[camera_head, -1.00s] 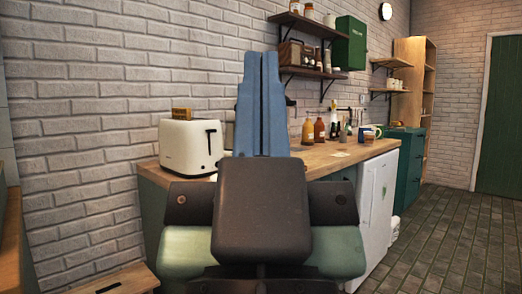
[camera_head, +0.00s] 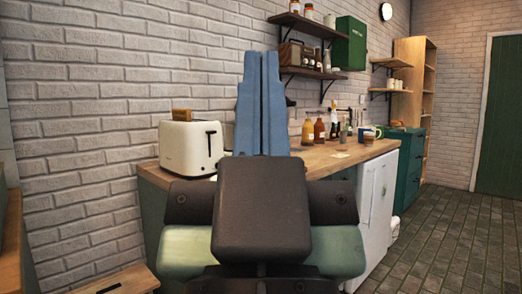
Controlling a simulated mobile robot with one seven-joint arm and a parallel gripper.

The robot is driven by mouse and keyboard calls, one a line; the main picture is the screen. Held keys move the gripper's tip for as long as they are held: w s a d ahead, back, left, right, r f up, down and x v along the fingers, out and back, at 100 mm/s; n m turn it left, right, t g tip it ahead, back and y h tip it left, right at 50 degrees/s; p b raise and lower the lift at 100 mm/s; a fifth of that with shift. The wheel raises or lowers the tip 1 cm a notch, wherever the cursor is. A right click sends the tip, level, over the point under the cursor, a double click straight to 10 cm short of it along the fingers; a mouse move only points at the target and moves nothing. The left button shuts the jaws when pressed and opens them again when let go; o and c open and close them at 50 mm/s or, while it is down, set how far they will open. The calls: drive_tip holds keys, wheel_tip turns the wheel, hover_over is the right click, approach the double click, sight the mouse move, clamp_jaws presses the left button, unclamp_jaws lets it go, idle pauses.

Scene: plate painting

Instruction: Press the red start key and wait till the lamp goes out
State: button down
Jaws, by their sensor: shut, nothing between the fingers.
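My gripper (camera_head: 262,58) points up in the middle of the head view, its two blue fingers closed together with nothing between them. It stands in front of the counter and the brick wall, and hides part of both. I cannot make out a red start key or a lit lamp anywhere in this view. Something grey shows only as a sliver at the left edge of the fingers, too hidden to name.
A white toaster (camera_head: 177,150) with bread in its top stands on the wooden counter (camera_head: 322,163), left of my gripper. Bottles (camera_head: 319,130) and cups stand farther right. Shelves (camera_head: 309,73) and a green box (camera_head: 350,43) hang above. The tiled floor (camera_head: 440,245) at right is clear.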

wheel_tip(320, 180, up, 35)
drive_tip(key=p, duration=3.4)
drive_tip(key=shift+w+r, duration=0.1)
